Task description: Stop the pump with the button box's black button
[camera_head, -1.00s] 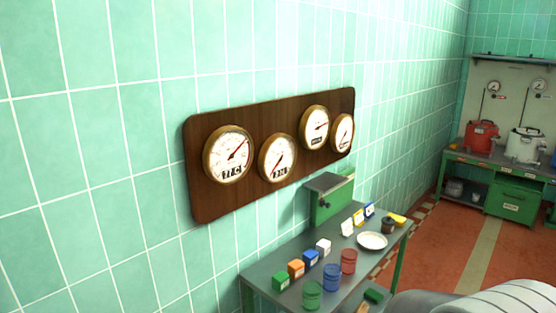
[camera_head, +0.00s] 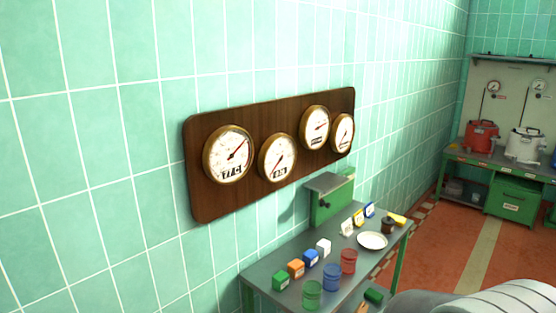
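I cannot make out a button box with a black button for certain. A green metal box (camera_head: 331,198) stands at the back of the grey table against the tiled wall, with a small dark spot on its front, too small to identify. A small yellow object (camera_head: 397,219) lies near the table's right end; its details are too small to tell. Neither of my grippers is in view.
A wooden board with several round gauges (camera_head: 228,155) hangs on the wall. The table (camera_head: 262,268) holds small coloured blocks, coloured cans (camera_head: 332,277) and a white plate (camera_head: 372,240). A green bench (camera_head: 515,177) with red and white kettles stands at the right, beyond open red floor (camera_head: 440,245).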

